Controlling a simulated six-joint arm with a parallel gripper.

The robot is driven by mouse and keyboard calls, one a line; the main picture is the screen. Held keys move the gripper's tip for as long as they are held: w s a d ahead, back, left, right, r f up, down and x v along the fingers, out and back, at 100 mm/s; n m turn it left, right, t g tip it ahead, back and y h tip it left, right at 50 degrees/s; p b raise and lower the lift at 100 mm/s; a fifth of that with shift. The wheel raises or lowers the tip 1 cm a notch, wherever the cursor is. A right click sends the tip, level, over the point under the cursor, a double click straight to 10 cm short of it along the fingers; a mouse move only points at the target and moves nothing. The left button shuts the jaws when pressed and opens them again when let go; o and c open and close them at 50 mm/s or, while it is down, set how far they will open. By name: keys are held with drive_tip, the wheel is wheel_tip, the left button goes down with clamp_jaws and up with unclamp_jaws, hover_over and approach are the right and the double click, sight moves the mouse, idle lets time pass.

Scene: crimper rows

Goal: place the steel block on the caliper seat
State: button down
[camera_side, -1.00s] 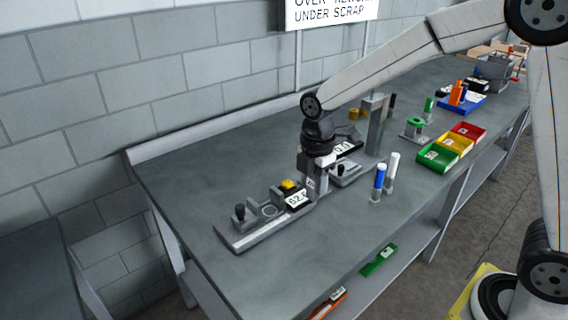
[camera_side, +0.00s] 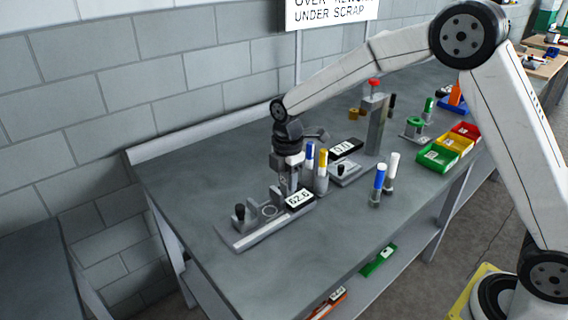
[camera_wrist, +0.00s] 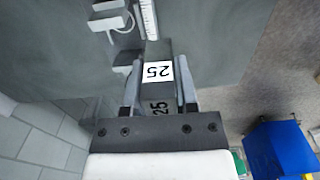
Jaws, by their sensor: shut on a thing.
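The steel block (camera_wrist: 158,72) is a grey block with white "25" labels. In the wrist view it lies between both fingers of my gripper (camera_side: 286,186), which is shut on it. The caliper fixture (camera_side: 244,240) is a long grey base at the front left of the bench, with a black knob, a ring mark and a display (camera_side: 299,199) reading about 62.6. In the side view my gripper points down over the fixture's far end, just behind the display. The block blends with the fingers there, and whether it touches the fixture cannot be told. The seat is partly hidden.
Blue-capped and yellow-capped cylinders (camera_side: 321,178) stand close right of my gripper. A second gauge (camera_side: 343,172) and a grey column (camera_side: 376,126) are farther right. Blue and white cylinders (camera_side: 378,184) stand near the front edge. Coloured bins (camera_side: 438,157) are at the right.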

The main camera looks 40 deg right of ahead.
drive_tip(key=shift+w+a+f, duration=0.15)
drive_tip(key=shift+w+f, duration=1.35)
drive_tip(key=shift+w+a+f, duration=0.15)
drive_tip(key=shift+w+f, duration=1.3)
drive_tip(key=shift+w, duration=0.05)
drive_tip(key=shift+f, duration=0.1)
drive_tip(key=shift+w+f, duration=0.25)
drive_tip(key=shift+f, duration=1.5)
drive_tip(key=shift+f, duration=0.1)
drive_tip(key=shift+c, duration=1.9)
unclamp_jaws()
drive_tip(key=shift+f, duration=0.1)
